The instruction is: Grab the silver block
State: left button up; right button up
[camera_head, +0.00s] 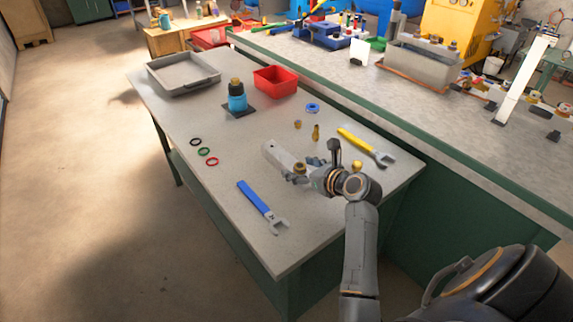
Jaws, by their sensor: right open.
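The silver block (279,153) is a long, light grey piece lying on the grey workbench (228,178). A brass-coloured round part (299,168) shows at its near right end. My right gripper (312,167) reaches in from the lower right and is open. It is beside the near right end of the block, and its fingers partly cover that area. I cannot tell whether a finger touches the block. My left gripper is not in view.
A yellow wrench (362,146) and brass fittings (316,132) lie near my right gripper. A blue wrench (262,206), coloured rings (205,151), a blue bottle (237,99), a red bin (275,80) and a grey tray (183,84) are also on the bench.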

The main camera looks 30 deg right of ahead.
aim_at(290, 161)
jog(key=x, duration=0.5)
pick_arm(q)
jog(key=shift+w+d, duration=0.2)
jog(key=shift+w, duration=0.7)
pick_arm(e)
jog(key=shift+s, duration=0.1)
jog(key=shift+c, duration=1.3)
jog(key=shift+a, duration=0.1)
grip_shut()
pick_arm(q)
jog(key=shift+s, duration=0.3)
pick_arm(e)
jog(key=shift+r, duration=0.2)
